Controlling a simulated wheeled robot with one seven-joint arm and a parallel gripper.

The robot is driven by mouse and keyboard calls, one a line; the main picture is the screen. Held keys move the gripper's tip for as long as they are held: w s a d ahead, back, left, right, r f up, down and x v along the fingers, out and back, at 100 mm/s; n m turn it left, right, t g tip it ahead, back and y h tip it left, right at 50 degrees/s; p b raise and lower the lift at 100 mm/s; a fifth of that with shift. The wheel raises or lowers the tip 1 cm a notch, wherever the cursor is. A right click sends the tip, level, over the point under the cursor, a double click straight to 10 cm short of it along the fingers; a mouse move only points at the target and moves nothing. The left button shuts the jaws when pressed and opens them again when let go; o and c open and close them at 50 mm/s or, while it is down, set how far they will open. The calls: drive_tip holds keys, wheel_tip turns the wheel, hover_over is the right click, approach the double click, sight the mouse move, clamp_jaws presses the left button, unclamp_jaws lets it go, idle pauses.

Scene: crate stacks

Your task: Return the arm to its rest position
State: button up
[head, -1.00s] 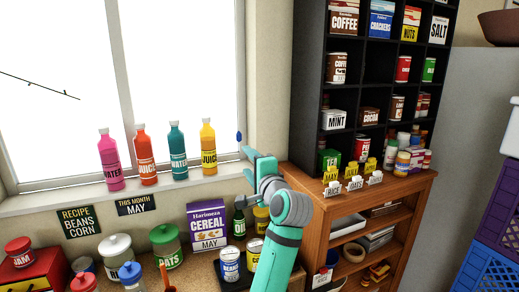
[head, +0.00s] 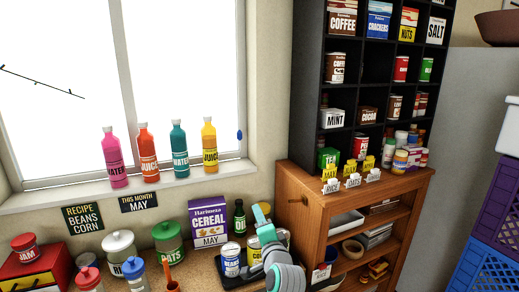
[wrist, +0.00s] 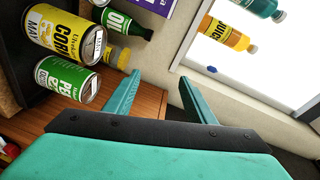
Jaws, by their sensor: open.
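My arm shows in the head view at the lower middle, low over the counter. Past the fingers lie the wall and the side of the wooden cabinet.
Cans, among them a yellow corn can (wrist: 62,35) and a green can (wrist: 68,79), stand near my gripper. The oil bottle (head: 239,219) and cereal box (head: 209,223) are behind. Several bottles line the windowsill (head: 60,195). A wooden cabinet (head: 310,215) stands right.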

drive_tip(key=s+d+f+n+h, duration=0.1)
drive_tip(key=s+d+f, duration=0.1)
drive_tip(key=s+f, duration=0.6)
drive_tip(key=s+d+f+n+h, duration=0.15)
drive_tip(key=s+f, duration=0.25)
drive_tip(key=f, duration=0.7)
drive_tip(key=s+f+n+h, duration=0.1)
drive_tip(key=s+f, duration=0.3)
drive_tip(key=s, duration=0.3)
drive_tip(key=s+f+n, duration=0.2)
drive_tip(key=s+f, duration=0.3)
drive_tip(key=s, duration=0.2)
drive_tip(key=s+a+f+n+g, duration=0.1)
drive_tip(key=s+n, duration=0.1)
drive_tip(key=s, duration=0.7)
drive_tip(key=s+f+n, duration=0.2)
drive_tip(key=s, duration=0.6)
drive_tip(key=s+a+r+n, duration=0.1)
drive_tip(key=s+r, duration=0.2)
drive_tip(key=s, duration=0.4)
drive_tip(key=s+a+r+n, duration=0.1)
drive_tip(key=s+r+n, duration=0.1)
drive_tip(key=s, duration=0.6)
drive_tip(key=shift+s+a+r, duration=0.3)
drive_tip(key=shift+a+r, duration=0.1)
drive_tip(key=shift+r, duration=0.05)
drive_tip(key=c, duration=0.4)
drive_tip(key=shift+w, duration=0.1)
drive_tip(key=shift+c, duration=0.4)
